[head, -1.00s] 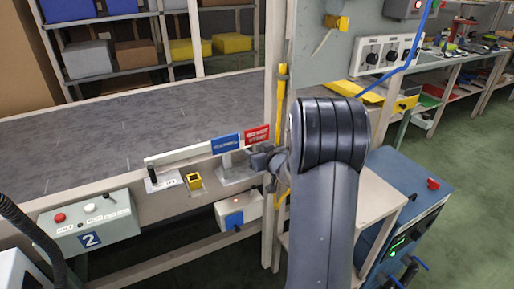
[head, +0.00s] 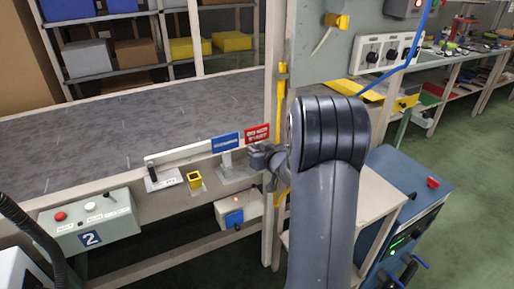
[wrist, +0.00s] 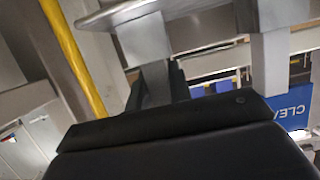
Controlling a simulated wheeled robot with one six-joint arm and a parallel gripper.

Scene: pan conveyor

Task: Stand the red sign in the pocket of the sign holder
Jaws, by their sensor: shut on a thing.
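The red sign (head: 257,132) with white lettering is upright in the head view, just right of a blue sign (head: 226,143). My gripper (head: 258,156) is below it, shut on its stem. The stem shows between my fingers in the wrist view (wrist: 155,82); the red face is hidden there. The sign holder (head: 238,174) appears to be the grey metal stand below both signs. The blue sign stands on its own stem, and its face shows upside down in the wrist view (wrist: 294,112). I cannot tell whether the red sign's stem is inside a pocket.
A small yellow box (head: 194,180) and a black-handled item (head: 153,175) are left of the holder on the conveyor's edge. A pale post (head: 272,205) with a yellow bar (head: 281,105) stands close right of my gripper. The grey belt (head: 90,145) is clear.

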